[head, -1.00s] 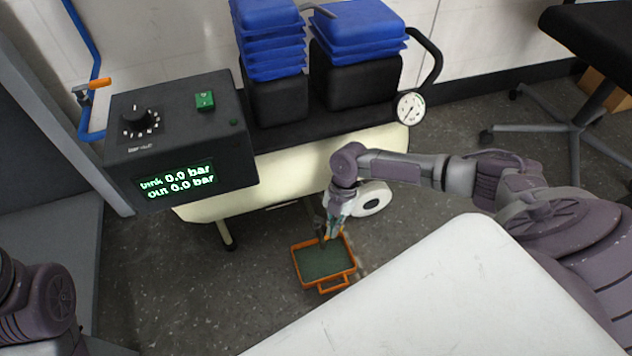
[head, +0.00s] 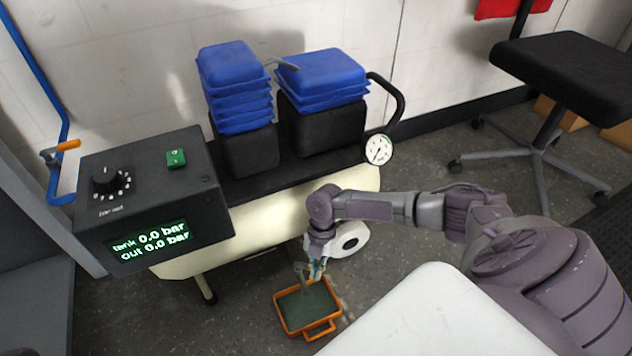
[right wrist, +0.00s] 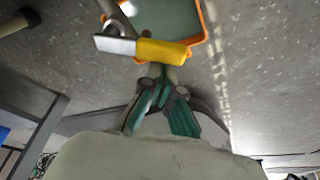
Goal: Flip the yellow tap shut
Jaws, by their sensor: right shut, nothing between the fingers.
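The yellow tap lever (right wrist: 160,52) lies crosswise in the right wrist view, with a bare metal end (right wrist: 115,45) at its left. It is above the orange tray (right wrist: 200,18) in that picture. My right gripper (right wrist: 161,84) is shut and empty, its tips close to the lever; I cannot tell whether they touch. In the head view the right gripper (head: 316,271) points down over the back part of the orange tray (head: 324,325), beside a small grey fitting (head: 301,270). The yellow lever cannot be made out there. My left gripper is not in view.
The cream tank (head: 270,222) stands just behind the right gripper, with a white wheel (head: 350,240) beside it. A black box (head: 150,200) reads 0.0 bar. An orange-handled valve (head: 66,146) is at far left. A white surface (head: 420,315) fills the front right.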

